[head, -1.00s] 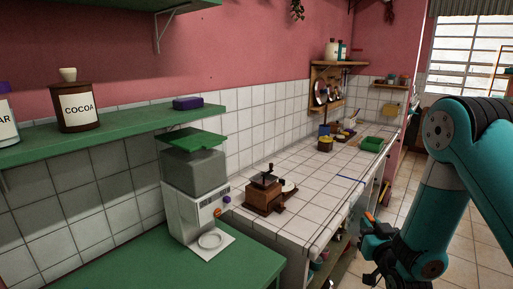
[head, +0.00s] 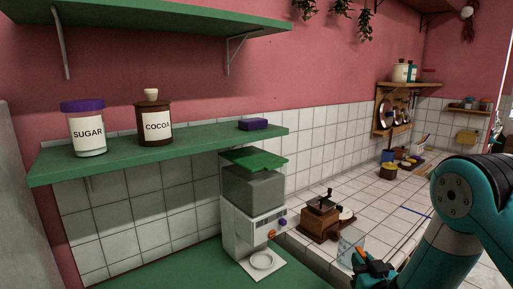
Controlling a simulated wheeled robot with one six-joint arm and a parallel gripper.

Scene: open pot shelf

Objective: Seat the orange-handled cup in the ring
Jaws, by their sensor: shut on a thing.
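The cup (head: 350,243) is clear and faint, with an orange handle beside my fingers. My gripper (head: 364,260) is shut on the cup at the handle side and holds it at the lower right of the head view, in front of the tiled counter. The cup looks roughly upright. The ring (head: 262,261) is a pale round rim on the base plate of a white dispenser (head: 244,226). It looks empty. The cup is to the right of the ring and apart from it. My fingertips are small and partly hidden by my wrist.
The dispenser has a green lid (head: 255,159) below a green shelf (head: 190,145) with sugar (head: 88,133) and cocoa (head: 155,126) jars. A wooden grinder (head: 320,219) stands between the dispenser and the cup. The green worktop (head: 190,271) left of the dispenser is clear.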

